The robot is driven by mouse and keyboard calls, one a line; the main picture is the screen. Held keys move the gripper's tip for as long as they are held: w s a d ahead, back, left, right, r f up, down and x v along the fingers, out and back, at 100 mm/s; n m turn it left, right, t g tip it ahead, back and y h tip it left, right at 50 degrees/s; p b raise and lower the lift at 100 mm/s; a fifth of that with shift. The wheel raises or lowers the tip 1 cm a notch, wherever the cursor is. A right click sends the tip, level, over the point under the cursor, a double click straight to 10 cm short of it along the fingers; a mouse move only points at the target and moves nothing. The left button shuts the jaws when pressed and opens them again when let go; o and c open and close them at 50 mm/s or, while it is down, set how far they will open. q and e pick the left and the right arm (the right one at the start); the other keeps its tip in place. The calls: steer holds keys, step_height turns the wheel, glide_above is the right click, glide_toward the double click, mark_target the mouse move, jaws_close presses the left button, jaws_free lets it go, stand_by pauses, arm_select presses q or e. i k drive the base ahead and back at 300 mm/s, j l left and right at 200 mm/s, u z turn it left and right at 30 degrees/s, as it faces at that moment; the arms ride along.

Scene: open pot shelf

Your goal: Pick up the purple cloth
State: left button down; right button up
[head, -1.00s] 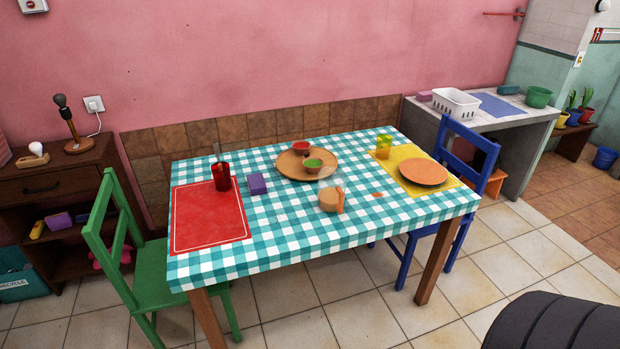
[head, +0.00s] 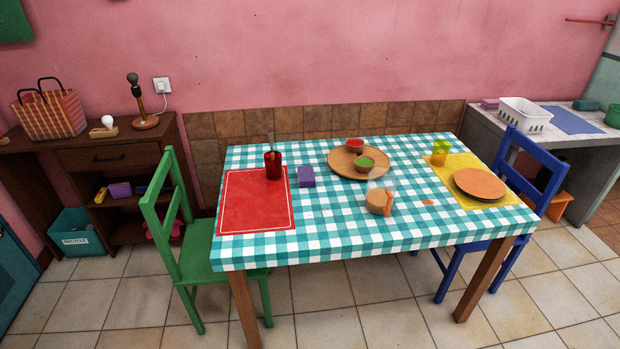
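A small purple block-like item (head: 306,177), possibly a folded cloth, lies on the checked tablecloth right of the red placemat (head: 258,215). Another purple item (head: 120,190) sits on the lower shelf of the dark wooden cabinet (head: 165,157) at the left, beside a yellow one (head: 101,195). A flat blue-violet cloth or mat (head: 573,119) lies on the counter at the far right. I cannot tell for sure which of these is the purple cloth. Neither of my grippers is in view.
The table (head: 330,243) carries a red cup (head: 273,166), a round wooden tray (head: 341,164) with bowls, and an orange plate (head: 480,184). A green chair (head: 212,264) stands at its left, a blue chair (head: 541,160) at its right.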

mark_target(306, 177)
steer(key=i+l+u, duration=0.3)
steer(key=l, duration=0.8)
steer(key=i+l+u, duration=0.15)
steer(key=l+u, duration=0.15)
steer(key=l, duration=0.85)
steer(key=l+u, duration=0.3)
steer(key=l, duration=0.85)
